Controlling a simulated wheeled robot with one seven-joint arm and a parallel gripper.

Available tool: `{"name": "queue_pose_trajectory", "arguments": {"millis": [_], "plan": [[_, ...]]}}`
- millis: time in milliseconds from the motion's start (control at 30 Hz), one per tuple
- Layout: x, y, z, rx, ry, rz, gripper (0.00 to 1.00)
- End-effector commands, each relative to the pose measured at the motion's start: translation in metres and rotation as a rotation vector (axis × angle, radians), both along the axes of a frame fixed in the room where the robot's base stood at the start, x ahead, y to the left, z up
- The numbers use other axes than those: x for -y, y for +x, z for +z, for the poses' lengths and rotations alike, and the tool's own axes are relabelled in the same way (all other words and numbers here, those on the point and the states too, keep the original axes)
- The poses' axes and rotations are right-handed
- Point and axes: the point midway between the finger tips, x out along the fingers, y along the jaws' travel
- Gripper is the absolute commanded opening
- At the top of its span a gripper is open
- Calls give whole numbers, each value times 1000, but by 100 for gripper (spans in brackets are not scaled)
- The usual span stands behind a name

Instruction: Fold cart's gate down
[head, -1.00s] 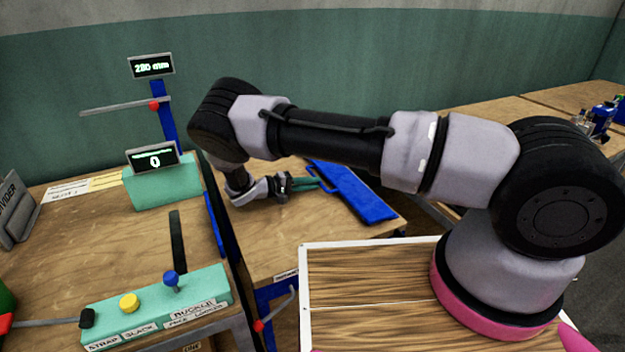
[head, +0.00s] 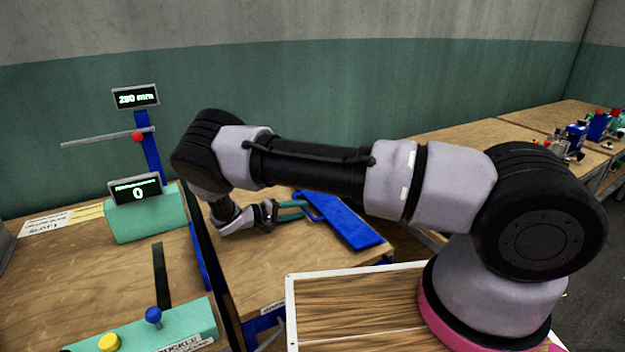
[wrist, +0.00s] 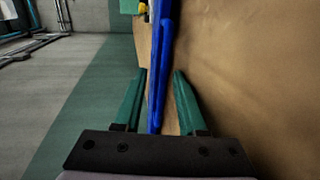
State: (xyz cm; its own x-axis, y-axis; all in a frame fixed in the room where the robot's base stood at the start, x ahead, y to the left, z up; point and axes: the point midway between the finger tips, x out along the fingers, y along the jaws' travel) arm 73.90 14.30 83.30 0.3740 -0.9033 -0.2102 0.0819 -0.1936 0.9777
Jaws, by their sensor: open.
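The cart's gate appears as a flat blue panel (head: 345,220) with a blue loop handle on its left side, at the right end of the wooden cart top (head: 245,262). I cannot tell exactly how far it is tilted. My gripper (head: 305,208) is open at the panel's left side, by the handle; the exact contact is too small to see. In the wrist view a long blue edge of the gate (wrist: 162,35) runs between the two green fingers of my gripper (wrist: 160,78), with a gap on each side.
A bench with a teal display box (head: 147,217), a blue measuring post (head: 148,150) and a teal control panel with knobs (head: 185,325) is on the left. A white-rimmed wooden top (head: 290,310) is in front. Other benches with small items (head: 575,140) stand at the right.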

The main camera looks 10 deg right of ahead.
Motion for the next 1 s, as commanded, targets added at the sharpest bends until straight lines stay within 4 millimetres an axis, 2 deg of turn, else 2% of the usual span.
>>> {"name": "queue_pose_trajectory", "arguments": {"millis": [300,667,1000], "plan": [[14,6,47,-16,47,-4,45],[35,15,78,-108,272,-5,45],[66,27,105,-207,516,-9,45]]}}
